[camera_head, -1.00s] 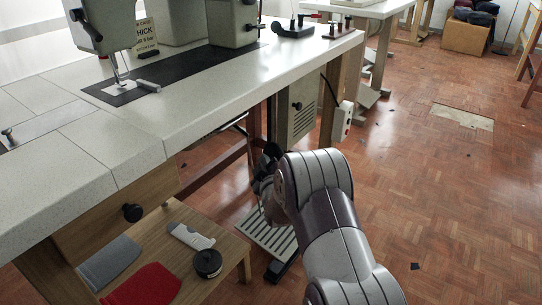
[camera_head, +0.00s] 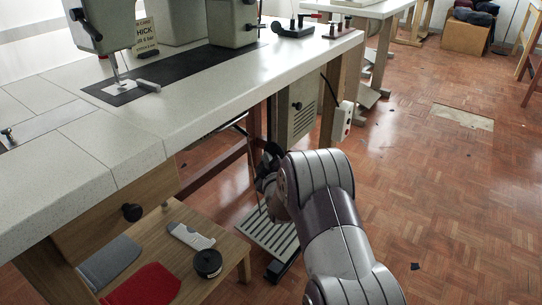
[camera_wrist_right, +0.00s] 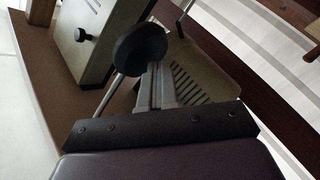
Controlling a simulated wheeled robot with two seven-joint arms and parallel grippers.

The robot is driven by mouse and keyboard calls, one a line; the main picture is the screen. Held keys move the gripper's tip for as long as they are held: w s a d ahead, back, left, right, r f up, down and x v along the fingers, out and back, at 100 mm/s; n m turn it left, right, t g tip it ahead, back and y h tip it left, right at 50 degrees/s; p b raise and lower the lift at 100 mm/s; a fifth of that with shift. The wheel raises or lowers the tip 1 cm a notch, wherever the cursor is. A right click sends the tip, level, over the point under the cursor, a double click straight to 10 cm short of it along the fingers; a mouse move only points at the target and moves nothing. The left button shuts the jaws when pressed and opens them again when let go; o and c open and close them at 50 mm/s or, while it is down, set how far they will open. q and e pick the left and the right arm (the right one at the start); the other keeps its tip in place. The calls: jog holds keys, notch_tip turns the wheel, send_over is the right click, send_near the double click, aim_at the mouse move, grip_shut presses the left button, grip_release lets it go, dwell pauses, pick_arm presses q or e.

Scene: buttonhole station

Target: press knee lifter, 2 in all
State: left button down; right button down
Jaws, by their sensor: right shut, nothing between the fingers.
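The knee lifter shows in the right wrist view as a round black pad (camera_wrist_right: 140,48) on a thin metal rod. In the head view it is mostly hidden under the table by my right wrist, and I cannot make out the pad. My right gripper (camera_head: 267,168) is under the table's front edge in the head view. In the right wrist view my right gripper (camera_wrist_right: 158,82) is shut and empty, its fingertips close by the pad's lower edge. I cannot tell whether they touch it. My left gripper is not in view.
The white sewing table (camera_head: 190,110) carries the machine above my right arm. A slotted foot pedal (camera_head: 268,238) stands on the floor below. A low wooden shelf (camera_head: 225,275) holds a black tape roll (camera_head: 207,263) and cloths.

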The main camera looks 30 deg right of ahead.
jog(key=shift+w+d+f+b, duration=0.15)
jog(key=shift+w+d, duration=0.2)
jog(key=shift+d, duration=0.55)
jog(key=shift+w+d+r+b, duration=0.15)
jog(key=shift+w+d, duration=0.2)
jog(key=shift+d, duration=0.55)
dwell(1.5)
jog(key=shift+f, duration=0.1)
dwell(0.4)
jog(key=shift+s+a+p, duration=0.15)
jog(key=shift+s+a, duration=0.2)
jog(key=shift+a, duration=0.5)
jog(key=shift+s+a+p, duration=0.2)
jog(key=shift+s+a, duration=0.1)
jog(key=shift+a, duration=0.5)
jog(key=shift+s+a+p, duration=0.15)
jog(key=shift+s+a, duration=0.2)
jog(key=shift+a, duration=0.5)
jog(key=shift+a, duration=0.1)
jog(key=a, duration=0.1)
jog(key=s+a, duration=0.1)
jog(key=a, duration=0.1)
jog(key=s+a+p, duration=0.1)
jog(key=shift+a, duration=0.2)
